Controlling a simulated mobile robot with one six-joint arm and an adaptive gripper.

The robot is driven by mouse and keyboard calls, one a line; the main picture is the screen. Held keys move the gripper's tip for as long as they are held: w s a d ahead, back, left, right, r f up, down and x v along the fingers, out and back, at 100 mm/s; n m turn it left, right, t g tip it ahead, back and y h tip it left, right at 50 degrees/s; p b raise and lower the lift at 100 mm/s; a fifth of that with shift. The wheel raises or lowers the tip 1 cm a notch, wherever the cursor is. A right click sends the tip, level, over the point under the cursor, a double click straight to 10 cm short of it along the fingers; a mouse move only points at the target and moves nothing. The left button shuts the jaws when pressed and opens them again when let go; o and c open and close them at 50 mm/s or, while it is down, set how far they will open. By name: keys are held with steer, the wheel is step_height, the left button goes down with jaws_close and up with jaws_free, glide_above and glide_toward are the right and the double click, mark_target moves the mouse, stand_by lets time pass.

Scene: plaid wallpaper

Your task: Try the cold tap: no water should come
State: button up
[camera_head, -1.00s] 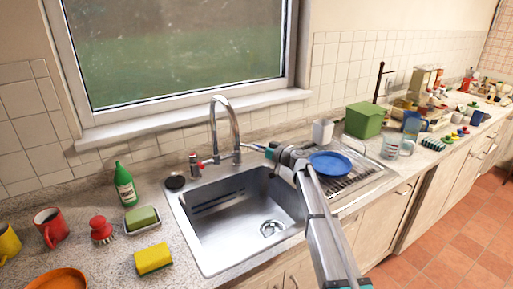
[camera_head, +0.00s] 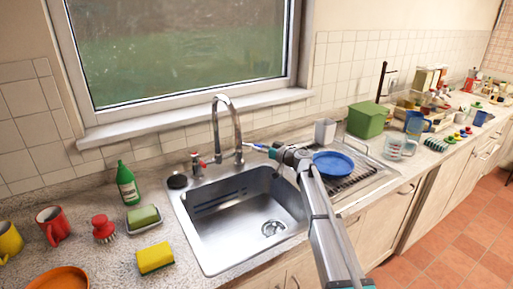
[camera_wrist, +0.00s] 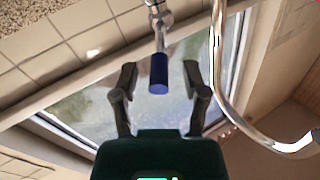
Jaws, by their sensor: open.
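The chrome tap (camera_head: 219,130) with its curved spout stands behind the steel sink (camera_head: 210,243). Its cold lever (camera_wrist: 158,75) has a blue end and sits between my gripper's open fingers in the wrist view, with visible gaps on both sides. The spout also shows at the right of that view (camera_wrist: 222,75). My gripper (camera_head: 270,151) is at the right side of the tap in the head view, where its fingers are small and hard to make out. The red-marked hot lever (camera_head: 197,162) is at the tap's left. I see no water stream below the spout.
At the left are a green bottle (camera_head: 127,184), soap dish (camera_head: 143,218), yellow sponge (camera_head: 155,258) and red brush (camera_head: 103,228). The window (camera_head: 185,50) is behind.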

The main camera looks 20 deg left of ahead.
steer(key=v, duration=1.1)
steer(key=shift+d, duration=0.2)
